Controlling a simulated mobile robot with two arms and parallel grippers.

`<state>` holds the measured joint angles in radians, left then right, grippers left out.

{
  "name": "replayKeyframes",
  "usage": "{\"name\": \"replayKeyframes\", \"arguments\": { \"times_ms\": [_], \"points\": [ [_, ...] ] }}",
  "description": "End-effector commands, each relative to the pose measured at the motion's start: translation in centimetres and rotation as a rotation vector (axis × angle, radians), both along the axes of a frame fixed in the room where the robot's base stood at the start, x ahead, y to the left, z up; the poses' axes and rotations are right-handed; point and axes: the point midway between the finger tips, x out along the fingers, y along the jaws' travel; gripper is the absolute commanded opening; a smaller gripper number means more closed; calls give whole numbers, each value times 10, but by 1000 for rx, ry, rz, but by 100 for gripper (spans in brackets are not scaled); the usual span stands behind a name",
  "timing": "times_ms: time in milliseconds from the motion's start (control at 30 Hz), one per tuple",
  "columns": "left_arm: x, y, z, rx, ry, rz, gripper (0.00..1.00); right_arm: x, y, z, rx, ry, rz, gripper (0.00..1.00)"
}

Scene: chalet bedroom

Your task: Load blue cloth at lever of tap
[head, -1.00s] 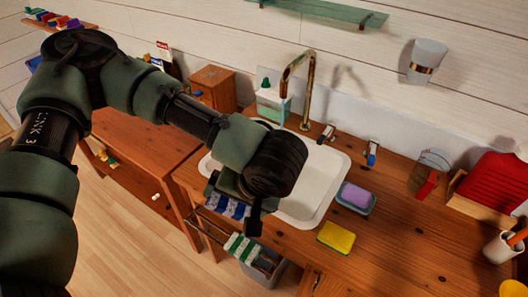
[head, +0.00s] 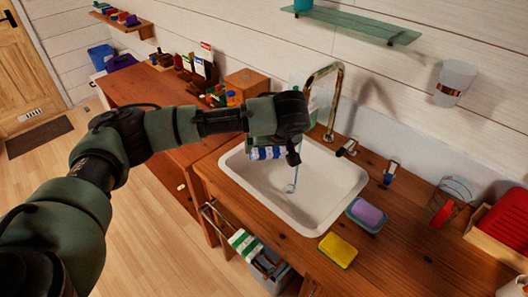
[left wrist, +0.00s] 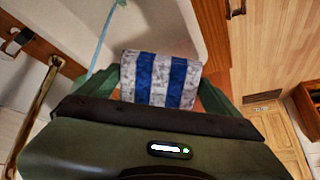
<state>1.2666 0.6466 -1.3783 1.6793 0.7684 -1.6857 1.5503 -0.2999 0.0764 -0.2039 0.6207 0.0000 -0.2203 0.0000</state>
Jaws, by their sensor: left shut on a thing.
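A blue-and-white striped cloth (head: 266,153) is held by my left gripper (head: 272,150) above the far left part of the sink basin. In the left wrist view the cloth (left wrist: 160,80) sits between the two fingers of the left gripper (left wrist: 166,88), which is shut on it. The brass tap (head: 333,72) rises just right of the gripper. One tap lever (head: 347,148) stands right of its base, and another lever with a blue mark (head: 390,171) stands farther right. The cloth is apart from both levers. My right gripper is not in view.
The white sink (head: 332,206) is set into the wooden counter (head: 400,235). A purple sponge on a dish (head: 367,214) and a yellow sponge (head: 338,250) lie beside it. A green-striped cloth (head: 244,243) hangs on the front rail. A thin pale-blue line (head: 296,172) runs down into the basin.

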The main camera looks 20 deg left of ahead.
Motion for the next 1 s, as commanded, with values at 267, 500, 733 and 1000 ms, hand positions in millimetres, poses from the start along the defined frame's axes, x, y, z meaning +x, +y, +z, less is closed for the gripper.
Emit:
{"name": "replayKeyframes", "arguments": {
  "times_ms": [267,500,733,1000],
  "points": [
    [27,-8,-8,0,-1,1,56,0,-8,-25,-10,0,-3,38],
    [49,-15,-13,1,-1,0,56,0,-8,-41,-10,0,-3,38],
    [71,-21,-18,1,1,0,56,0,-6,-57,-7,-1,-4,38],
    [95,-28,-20,0,2,1,56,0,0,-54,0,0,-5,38]
  ]
}}
